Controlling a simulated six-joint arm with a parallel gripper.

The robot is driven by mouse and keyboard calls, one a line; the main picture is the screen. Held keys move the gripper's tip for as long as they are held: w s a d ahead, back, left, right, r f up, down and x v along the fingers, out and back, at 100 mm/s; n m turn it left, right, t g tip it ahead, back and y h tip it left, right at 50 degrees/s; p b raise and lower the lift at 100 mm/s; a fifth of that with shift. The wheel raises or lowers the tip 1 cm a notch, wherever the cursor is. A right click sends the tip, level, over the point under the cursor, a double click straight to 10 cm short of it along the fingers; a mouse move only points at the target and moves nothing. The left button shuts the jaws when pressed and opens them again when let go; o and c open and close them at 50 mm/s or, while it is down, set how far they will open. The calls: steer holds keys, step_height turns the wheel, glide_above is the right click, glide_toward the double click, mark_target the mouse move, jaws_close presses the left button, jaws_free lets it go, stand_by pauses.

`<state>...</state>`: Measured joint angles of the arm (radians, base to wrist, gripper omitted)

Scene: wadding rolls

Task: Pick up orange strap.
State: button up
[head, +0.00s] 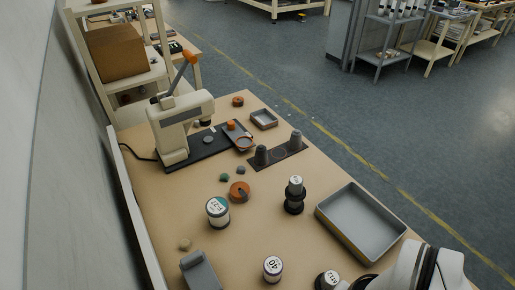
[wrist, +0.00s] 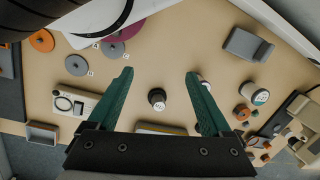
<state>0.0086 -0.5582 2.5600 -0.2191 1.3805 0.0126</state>
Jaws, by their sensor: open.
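Several orange items show, and I cannot be sure which is the strap. An orange coil (head: 239,191) with a dark piece on its right side lies on the tan table in the head view. It seems to be the orange item (wrist: 241,113) right of my gripper in the wrist view. Smaller orange rolls lie farther back, one on the table (head: 238,101) and one on a dark plate (head: 231,124). My gripper (wrist: 159,74) has its green fingers wide apart with nothing held. It is out of sight in the head view, where only part of my arm shows at bottom right.
A dark roll with a white top (wrist: 157,97) stands below and between my fingers. White-topped rolls (head: 217,210) (head: 272,268), a stacked roll (head: 295,187), a grey tray (head: 360,225) and a press (head: 182,122) stand around the coil. Bare table lies right of the coil.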

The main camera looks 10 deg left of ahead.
stand_by(0.4)
steer(key=shift+o, duration=1.3)
steer(key=w+a+m+g+y, duration=0.25)
steer(key=w+a+y, duration=0.35)
steer(key=a, duration=0.4)
steer(key=m+t+y, duration=0.3)
steer(key=m+t, duration=0.8)
steer(key=m, duration=0.6)
glide_above(246, 196)
steer(key=s+d, duration=0.8)
steer(key=d, duration=0.2)
steer(key=shift+g, duration=0.25)
steer(key=f, duration=1.6)
steer(key=shift+d+f, duration=0.2)
steer(key=shift+f, duration=0.15)
steer(key=x, duration=1.5)
steer(key=shift+w+r, duration=0.1)
steer(key=shift+w, duration=0.2)
steer(key=shift+c, duration=0.3)
